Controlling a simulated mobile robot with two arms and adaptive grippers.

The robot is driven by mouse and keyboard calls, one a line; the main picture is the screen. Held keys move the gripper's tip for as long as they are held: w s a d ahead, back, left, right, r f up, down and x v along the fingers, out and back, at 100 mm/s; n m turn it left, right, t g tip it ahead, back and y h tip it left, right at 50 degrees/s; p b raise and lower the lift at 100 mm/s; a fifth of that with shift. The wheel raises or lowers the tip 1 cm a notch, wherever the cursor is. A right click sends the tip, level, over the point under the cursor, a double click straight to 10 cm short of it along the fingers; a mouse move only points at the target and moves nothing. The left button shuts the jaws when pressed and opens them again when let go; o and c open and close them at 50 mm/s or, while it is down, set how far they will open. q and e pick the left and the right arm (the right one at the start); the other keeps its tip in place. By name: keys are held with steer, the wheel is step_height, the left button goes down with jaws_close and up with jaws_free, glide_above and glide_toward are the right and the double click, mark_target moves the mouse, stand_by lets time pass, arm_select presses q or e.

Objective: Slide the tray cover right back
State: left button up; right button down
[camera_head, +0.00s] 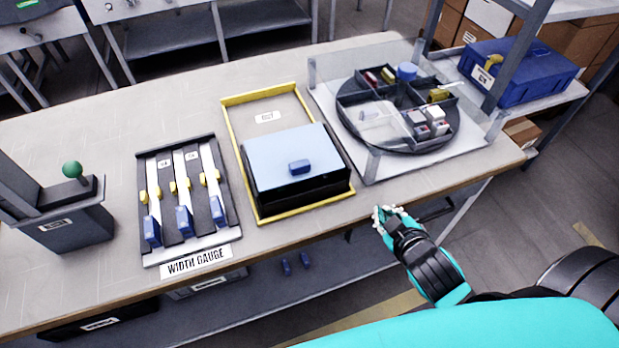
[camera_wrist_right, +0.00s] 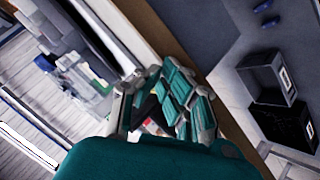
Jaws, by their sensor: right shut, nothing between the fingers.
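The tray cover (camera_head: 290,158) is a light blue flat plate with a small dark blue handle block (camera_head: 300,167) on top. It lies over a black tray (camera_head: 305,199) inside a yellow-edged frame (camera_head: 230,101) on the table. The back part of the frame is bare, with a white label (camera_head: 268,117). My right gripper (camera_head: 384,212) is shut and empty at the table's front edge, to the right of the tray and apart from it. It also shows in the right wrist view (camera_wrist_right: 165,100). My left gripper is not in view.
A round divided turntable (camera_head: 392,148) with clear panels stands right of the tray. A width gauge (camera_head: 185,190) with blue sliders lies left of it. A grey box with a green knob (camera_head: 72,169) stands far left. The table strip in front of the tray is clear.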

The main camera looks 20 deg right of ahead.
steer(key=w+r+n+t, duration=0.2)
steer(key=r+n+t+y, duration=0.1)
steer(key=shift+w+d+r+n, duration=0.3)
steer(key=shift+w+d+n, duration=0.05)
steer(key=shift+w+n, duration=0.05)
steer(key=r+n+t+y, duration=0.1)
steer(key=n, duration=0.1)
steer(key=a+r+n+t+y, duration=0.1)
steer(key=n+y, duration=0.1)
steer(key=a+r+n+y, duration=0.1)
steer(key=n, duration=0.1)
steer(key=shift+w+a+r+t+y, duration=0.15)
steer(key=shift+w+r+t+y, duration=0.15)
steer(key=shift+r+t, duration=0.1)
steer(key=s+a+n+g+y, duration=0.3)
steer(key=s+a+n+y, duration=0.2)
steer(key=n+y, duration=0.5)
steer(key=shift+n+g+h, duration=0.3)
steer(key=shift+n+g, duration=0.2)
steer(key=shift+n, duration=0.3)
steer(key=p+x, duration=0.1)
steer(key=x, duration=0.3)
steer(key=p+x, duration=0.1)
steer(key=x, duration=0.3)
steer(key=w+d+p+x, duration=0.1)
steer(key=x, duration=0.4)
steer(key=shift+w+d+r, duration=0.1)
steer(key=shift+d+r, duration=0.05)
steer(key=shift+r, duration=0.2)
